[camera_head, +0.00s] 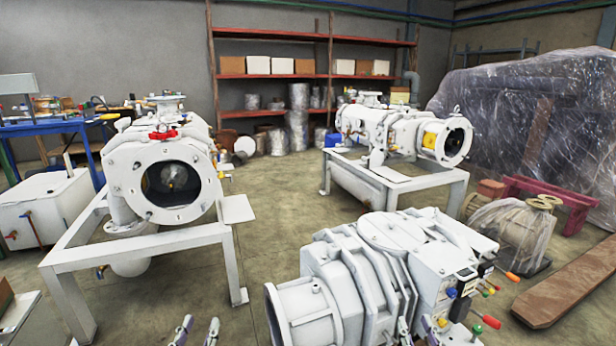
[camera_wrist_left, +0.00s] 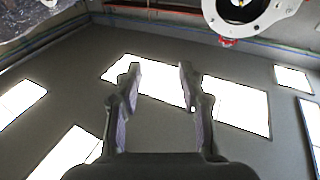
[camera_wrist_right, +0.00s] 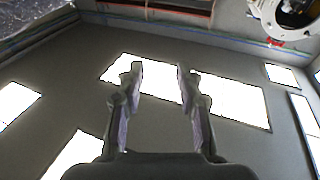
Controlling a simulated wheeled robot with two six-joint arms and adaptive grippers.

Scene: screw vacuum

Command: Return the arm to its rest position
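My left gripper (camera_head: 198,328) shows at the bottom edge of the head view, with its two fingertips apart. In the left wrist view its fingers (camera_wrist_left: 158,85) are open with nothing between them. My right gripper (camera_head: 415,328) is at the bottom edge of the head view, in front of the near white pump (camera_head: 345,280). In the right wrist view its fingers (camera_wrist_right: 158,85) are also open and empty. Most of both arms is out of the head view. Neither gripper visibly holds anything.
A white vacuum machine (camera_head: 165,180) with a round opening stands on a frame (camera_head: 150,245) at left. Another machine (camera_head: 395,130) stands behind on its own stand. A blue table (camera_head: 60,125), shelves (camera_head: 320,75), a plastic-wrapped load (camera_head: 540,120) and a wooden beam (camera_head: 575,285) surround the open floor (camera_head: 280,215).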

